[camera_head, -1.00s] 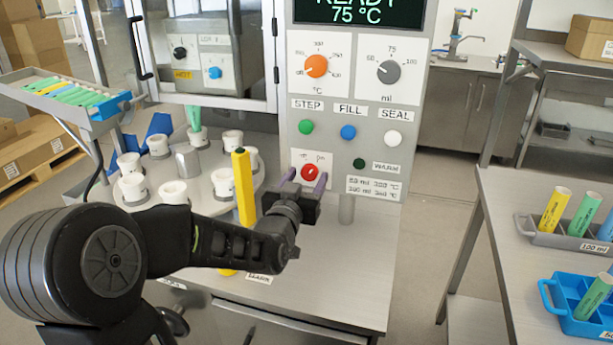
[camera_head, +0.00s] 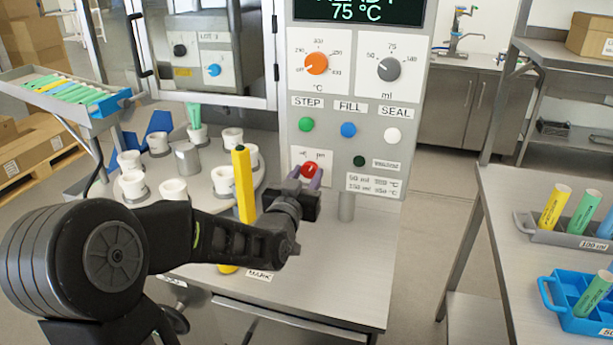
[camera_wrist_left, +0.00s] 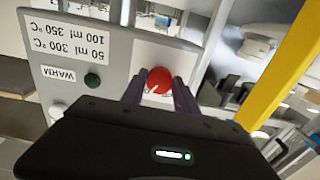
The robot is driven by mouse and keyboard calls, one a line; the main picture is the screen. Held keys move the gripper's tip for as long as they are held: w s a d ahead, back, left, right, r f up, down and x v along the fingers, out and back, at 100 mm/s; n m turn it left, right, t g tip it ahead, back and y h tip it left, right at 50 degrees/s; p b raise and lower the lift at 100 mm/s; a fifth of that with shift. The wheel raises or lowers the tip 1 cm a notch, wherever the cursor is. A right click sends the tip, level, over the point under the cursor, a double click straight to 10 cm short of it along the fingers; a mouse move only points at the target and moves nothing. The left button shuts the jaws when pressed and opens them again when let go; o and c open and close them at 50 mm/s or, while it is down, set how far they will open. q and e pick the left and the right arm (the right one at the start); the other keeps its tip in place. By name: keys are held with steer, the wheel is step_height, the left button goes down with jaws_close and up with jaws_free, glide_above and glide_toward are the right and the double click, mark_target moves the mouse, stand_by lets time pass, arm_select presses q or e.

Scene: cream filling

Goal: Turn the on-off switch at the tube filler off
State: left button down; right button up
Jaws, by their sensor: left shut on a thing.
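The on-off switch is a round red knob (camera_head: 309,169) on a white plate, low on the left side of the tube filler's grey panel (camera_head: 345,168). My left gripper (camera_head: 304,180) is at the knob, and its purple fingers are shut on it. In the left wrist view the red knob (camera_wrist_left: 160,80) sits between the two fingertips (camera_wrist_left: 159,88), with a small white mark on its face. The plate's lettering is partly hidden and too blurred to read. My right gripper is not in view.
A yellow post (camera_head: 243,185) stands just left of my left gripper. Green, blue and white buttons (camera_head: 348,130) sit above the knob. A turntable with several white cups (camera_head: 173,190) is at left. Tubes stand in a grey rack (camera_head: 565,235) and blue crate (camera_head: 585,318) at right.

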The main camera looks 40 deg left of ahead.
arm_select(q)
steer(key=shift+f+n+b, duration=0.2)
steer(key=shift+n+b, duration=0.5)
steer(key=shift+b, duration=0.45)
steer(key=n+b, duration=0.7)
steer(key=b, duration=0.3)
steer(key=shift+d, duration=0.1)
steer(key=shift+r+n+b, duration=0.2)
steer(key=shift+n+b, duration=1.2)
steer(key=shift+n, duration=0.5)
steer(key=c, duration=0.9)
jaws_free()
steer(key=shift+c, duration=0.2)
